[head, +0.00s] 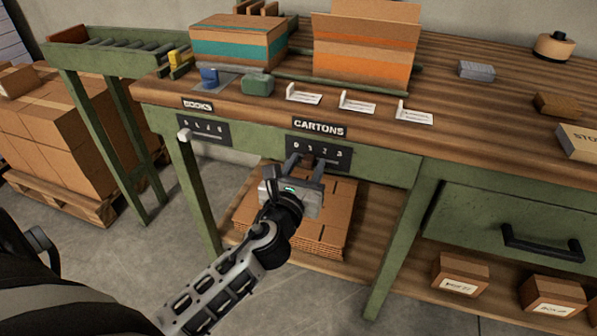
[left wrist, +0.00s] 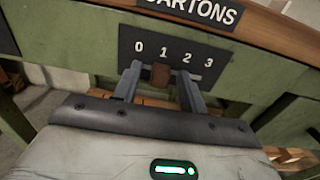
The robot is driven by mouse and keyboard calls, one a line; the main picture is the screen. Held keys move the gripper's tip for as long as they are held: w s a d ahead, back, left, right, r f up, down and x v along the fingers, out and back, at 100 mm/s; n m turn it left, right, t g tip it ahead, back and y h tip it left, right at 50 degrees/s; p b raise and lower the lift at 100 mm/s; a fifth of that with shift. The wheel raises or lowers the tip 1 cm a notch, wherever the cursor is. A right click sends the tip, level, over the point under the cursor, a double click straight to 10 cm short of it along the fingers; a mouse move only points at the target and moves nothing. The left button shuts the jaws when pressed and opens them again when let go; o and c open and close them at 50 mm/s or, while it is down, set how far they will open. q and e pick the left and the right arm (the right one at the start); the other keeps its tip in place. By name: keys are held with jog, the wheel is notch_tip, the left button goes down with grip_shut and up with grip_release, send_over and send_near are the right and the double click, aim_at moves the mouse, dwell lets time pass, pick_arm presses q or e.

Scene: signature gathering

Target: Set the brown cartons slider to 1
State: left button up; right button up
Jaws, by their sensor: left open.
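The cartons panel (head: 335,165) is a dark plate with 0, 1, 2, 3 under the CARTONS sign (head: 318,128) on the green table front. In the left wrist view the brown cartons slider (left wrist: 160,75) stands below the numeral 1. My left gripper (head: 305,163) is at the panel, and it also shows in the left wrist view (left wrist: 160,88). It is open, with one finger on each side of the slider and visible gaps between. In the head view the slider is hard to make out among the fingers. My right gripper is not in view.
The books panel (head: 212,133) with a white slider (head: 184,134) at its left end is to the left. Table legs, a drawer handle (head: 541,243) and flat cartons (head: 340,215) on the lower shelf are nearby. Boxes and card holders stand on the tabletop (head: 450,132).

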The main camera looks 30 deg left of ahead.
pick_arm(q)
jog(key=b+v, duration=0.2)
jog(key=v, duration=1.3)
jog(key=shift+s+d, duration=0.2)
jog(key=shift+s, duration=0.2)
